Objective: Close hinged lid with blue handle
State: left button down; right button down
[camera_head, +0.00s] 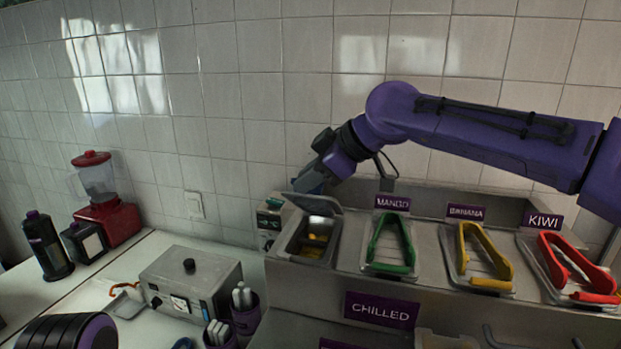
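The hinged lid (312,203) is grey and stands partly raised, tilted over an open bin (304,242) at the left end of the chilled counter. Yellow pieces show inside the bin. My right gripper (312,181) is at the raised lid's upper edge, reaching in from the right. A blue-grey part shows there, but I cannot tell whether it is the handle or a fingertip. Whether the fingers are open or shut is too small and dark to tell. My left gripper is not in view.
Green tongs (409,246), yellow tongs (496,262) and red tongs (590,272) lie on lidded bins to the right, behind the CHILLED sign (381,310). A metal box (191,281) and a red blender (105,219) stand on the left counter.

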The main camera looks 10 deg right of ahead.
jog(key=shift+f, duration=0.3)
jog(key=shift+s+d+f+b, duration=0.1)
jog(key=shift+f+b, duration=0.25)
jog(key=shift+b, duration=0.1)
jog(key=s+f+b, duration=0.1)
jog(key=b, duration=0.1)
jog(key=s+f+t+b, duration=0.1)
jog(key=f+b, duration=0.1)
jog(key=b, duration=0.1)
jog(key=s+a+f+n+t+b, duration=0.1)
jog(key=b, duration=0.1)
jog(key=shift+a+f+h+b, duration=0.1)
jog(key=shift+f+h+b, duration=0.05)
jog(key=shift+h+b, duration=0.2)
jog(key=f, duration=0.1)
jog(key=s+f+b, duration=0.1)
jog(key=f+b, duration=0.1)
jog(key=shift+s+a+f, duration=0.15)
jog(key=shift+s+a, duration=0.15)
jog(key=shift+a, duration=0.05)
jog(key=shift+s+a+f+b, duration=0.1)
jog(key=shift+s+f+b, duration=0.1)
jog(key=shift+f, duration=0.35)
jog(key=shift+s+f+b, duration=0.1)
jog(key=shift+f+b, duration=0.05)
jog(key=shift+f, duration=0.35)
